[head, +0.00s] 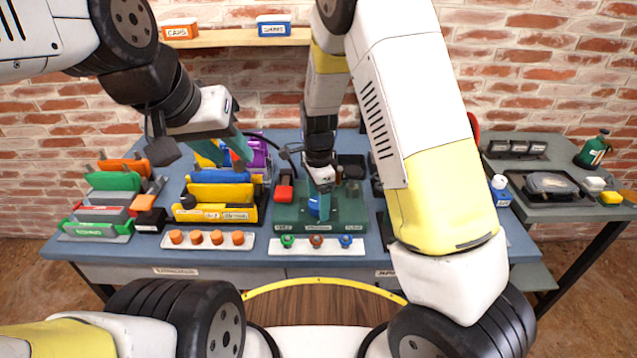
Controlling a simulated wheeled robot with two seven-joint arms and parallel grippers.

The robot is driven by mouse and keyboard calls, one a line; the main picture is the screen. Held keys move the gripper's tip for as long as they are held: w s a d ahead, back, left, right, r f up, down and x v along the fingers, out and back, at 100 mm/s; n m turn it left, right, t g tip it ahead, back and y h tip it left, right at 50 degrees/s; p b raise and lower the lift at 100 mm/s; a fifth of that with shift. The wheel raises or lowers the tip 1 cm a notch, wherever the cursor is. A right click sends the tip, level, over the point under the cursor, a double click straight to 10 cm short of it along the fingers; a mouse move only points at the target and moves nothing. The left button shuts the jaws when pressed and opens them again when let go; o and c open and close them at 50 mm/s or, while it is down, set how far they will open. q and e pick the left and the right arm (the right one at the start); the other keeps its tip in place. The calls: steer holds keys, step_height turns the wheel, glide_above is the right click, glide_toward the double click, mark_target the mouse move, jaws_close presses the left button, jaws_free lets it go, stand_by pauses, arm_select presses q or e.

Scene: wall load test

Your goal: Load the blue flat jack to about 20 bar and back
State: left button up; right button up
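A blue plate (220,176), probably the blue flat jack, stands between yellow plates in a black-and-yellow rack (240,214) on the bench. My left gripper (228,156) is above the back of this rack, its teal fingers apart; I see nothing clearly held. My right gripper (320,207) points down over a green tray (345,224) at the middle of the bench. A small blue part (313,204) is at its fingertips; whether it is gripped is hidden. No pressure reading is legible.
A rack of green, red and orange plates (105,207) stands at left. Orange knobs (197,238) and coloured fittings (316,242) lie on white strips at the front edge. A side table (560,207) at right holds a green bottle (593,150). A shelf (230,38) hangs behind.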

steer(key=c, duration=1.3)
steer(key=shift+o, duration=0.2)
steer(key=shift+n, duration=0.4)
steer(key=n, duration=0.5)
steer(key=shift+n, duration=0.3)
steer(key=n, duration=0.5)
steer(key=shift+w+n, duration=0.1)
steer(key=shift+n, duration=0.2)
steer(key=n, duration=1.1)
